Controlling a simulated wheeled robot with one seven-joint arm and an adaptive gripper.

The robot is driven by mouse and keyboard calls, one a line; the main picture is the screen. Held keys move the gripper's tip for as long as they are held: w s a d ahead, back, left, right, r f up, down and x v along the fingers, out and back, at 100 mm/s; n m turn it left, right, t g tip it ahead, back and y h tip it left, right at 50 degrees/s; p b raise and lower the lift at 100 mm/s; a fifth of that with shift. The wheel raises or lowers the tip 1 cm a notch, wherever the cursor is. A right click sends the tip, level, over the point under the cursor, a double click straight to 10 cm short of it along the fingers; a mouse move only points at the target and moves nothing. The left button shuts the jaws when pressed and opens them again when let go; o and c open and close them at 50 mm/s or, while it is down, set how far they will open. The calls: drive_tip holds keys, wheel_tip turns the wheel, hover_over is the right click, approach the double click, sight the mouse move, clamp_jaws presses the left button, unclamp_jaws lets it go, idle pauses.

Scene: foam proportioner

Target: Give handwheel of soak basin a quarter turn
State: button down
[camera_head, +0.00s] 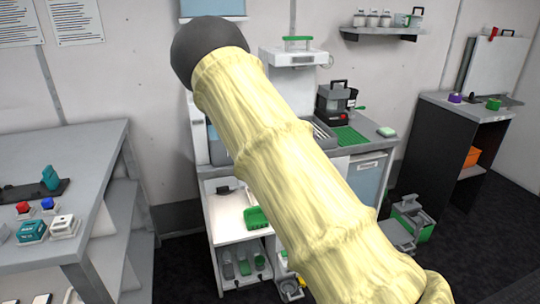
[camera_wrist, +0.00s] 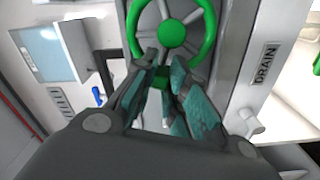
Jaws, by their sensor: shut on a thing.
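The green handwheel (camera_wrist: 172,33) shows at the top middle of the wrist view. It has a round rim, spokes and a solid hub, and it sits in front of a grey panel. My gripper (camera_wrist: 163,78) reaches up to the lower part of the wheel. Its teal-padded fingers are closed on the green rim at the bottom of the wheel. In the head view my arm covers the middle, and the handwheel and gripper are hidden there.
A grey workbench (camera_head: 70,150) with small devices stands at the left. A dark cabinet (camera_head: 465,135) with a folded board on top stands at the right. A white shelf unit (camera_head: 225,215) is behind my arm. A white tap-like part (camera_wrist: 249,122) is right of my gripper.

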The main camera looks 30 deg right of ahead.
drive_tip(key=shift+a+f+n+b, duration=0.1)
drive_tip(key=shift+f+n+b, duration=0.3)
drive_tip(key=shift+n+b, duration=0.4)
drive_tip(key=shift+a+f+n+b, duration=0.1)
drive_tip(key=shift+f+n+b, duration=0.3)
drive_tip(key=shift+n, duration=0.6)
drive_tip(key=c, duration=1.4)
unclamp_jaws()
drive_tip(key=shift+c, duration=0.2)
drive_tip(key=shift+r, duration=0.1)
drive_tip(key=v, duration=1.2)
drive_tip(key=shift+d, duration=0.1)
